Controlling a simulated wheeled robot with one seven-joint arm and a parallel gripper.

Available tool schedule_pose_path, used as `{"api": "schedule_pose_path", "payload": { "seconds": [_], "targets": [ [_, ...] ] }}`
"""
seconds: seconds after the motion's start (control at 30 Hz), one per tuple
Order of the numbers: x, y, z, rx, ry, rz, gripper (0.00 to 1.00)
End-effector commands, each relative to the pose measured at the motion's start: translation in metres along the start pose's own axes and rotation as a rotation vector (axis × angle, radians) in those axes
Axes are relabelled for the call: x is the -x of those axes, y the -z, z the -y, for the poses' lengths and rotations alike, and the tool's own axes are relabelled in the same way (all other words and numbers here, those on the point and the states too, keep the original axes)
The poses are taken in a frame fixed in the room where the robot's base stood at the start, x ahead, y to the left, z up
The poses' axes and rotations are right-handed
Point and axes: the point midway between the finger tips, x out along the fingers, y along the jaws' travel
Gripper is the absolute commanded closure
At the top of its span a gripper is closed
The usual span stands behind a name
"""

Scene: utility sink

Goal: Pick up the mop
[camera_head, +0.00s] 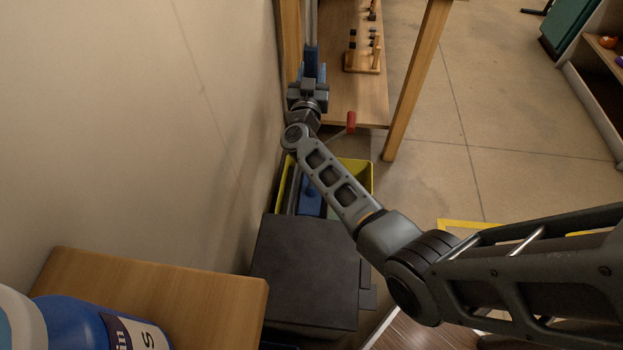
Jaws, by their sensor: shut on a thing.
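The fingertips are small and partly hidden by the wrist. Below, a yellow bucket (368,178) stands on the floor with a blue piece inside. My forearm covers part of the bucket, and I cannot tell whether that blue piece belongs to the mop.
A red-tipped lever (351,122) sticks up by the bucket. A wooden shelf (352,100) with small pegged items is just beyond my gripper, its post (415,80) to the right. The wall (150,130) is close on the left. Open floor (480,120) lies right.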

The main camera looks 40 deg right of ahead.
Motion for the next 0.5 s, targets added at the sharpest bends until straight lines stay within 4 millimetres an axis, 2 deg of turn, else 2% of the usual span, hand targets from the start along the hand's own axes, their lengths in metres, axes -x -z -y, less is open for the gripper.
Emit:
{"api": "schedule_pose_path", "payload": {
  "seconds": [0.37, 0.5],
  "targets": [
    [-0.0004, 0.0014, 0.0004, -0.001, 0.000, -0.002, 1.00],
    [-0.0014, 0.0090, 0.0005, -0.002, 0.000, -0.003, 1.00]
  ]
}}
